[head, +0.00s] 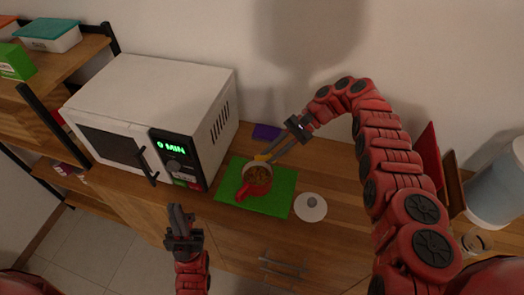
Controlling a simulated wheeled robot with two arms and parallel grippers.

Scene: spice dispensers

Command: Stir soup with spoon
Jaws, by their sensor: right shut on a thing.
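A small pot (258,177) with red parts holds brownish soup with bits in it and stands on a green mat (272,206). A small yellow piece (262,157), likely part of the spoon, shows at the pot's far rim. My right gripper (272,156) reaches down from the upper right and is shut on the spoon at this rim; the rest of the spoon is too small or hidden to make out. My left gripper (178,208) is in front of the counter, left of the pot and apart from it. Its fingers look close together, but their gap is unclear.
A white microwave (150,95) stands left of the mat. A round white lid (310,207) lies at the mat's right edge. A purple item (266,131) lies behind the pot. A large bluish container (500,185) stands at the far right.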

